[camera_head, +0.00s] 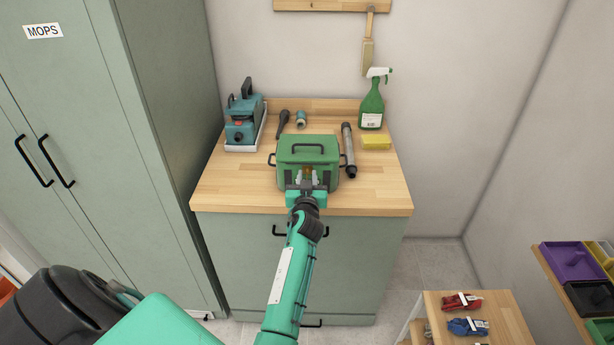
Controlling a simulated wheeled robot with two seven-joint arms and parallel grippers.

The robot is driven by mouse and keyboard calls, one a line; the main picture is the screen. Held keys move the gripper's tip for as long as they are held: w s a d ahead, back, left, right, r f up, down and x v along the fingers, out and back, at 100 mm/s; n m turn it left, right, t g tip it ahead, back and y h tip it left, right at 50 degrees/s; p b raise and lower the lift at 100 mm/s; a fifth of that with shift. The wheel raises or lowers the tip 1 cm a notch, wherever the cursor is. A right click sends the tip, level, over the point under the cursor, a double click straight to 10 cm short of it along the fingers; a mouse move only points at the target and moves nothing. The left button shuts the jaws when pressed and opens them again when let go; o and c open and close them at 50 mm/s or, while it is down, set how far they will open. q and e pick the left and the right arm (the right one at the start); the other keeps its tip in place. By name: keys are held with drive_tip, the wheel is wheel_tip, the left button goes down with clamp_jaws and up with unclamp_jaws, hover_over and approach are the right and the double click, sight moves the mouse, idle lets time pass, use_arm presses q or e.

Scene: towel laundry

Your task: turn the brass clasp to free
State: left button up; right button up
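A green box (307,149) with a black top handle stands shut on the wooden counter, its front facing me. A small brass clasp (307,171) shows low on its front, partly hidden by my fingers. My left gripper (307,178) is at the front of the box, its two fingers apart, one on each side of the clasp. It is too small to tell whether they touch the clasp. Which way the clasp is turned is also unclear. My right gripper is out of view.
The counter (240,190) also holds a teal machine (242,122), a dark nozzle (283,122), a grey tube (348,150), a yellow sponge (376,143) and a green spray bottle (372,105). A tall cabinet (170,110) stands close on the left. The counter's front right is clear.

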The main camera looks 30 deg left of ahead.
use_arm(q)
drive_tip(key=shift+c, duration=0.3)
clamp_jaws()
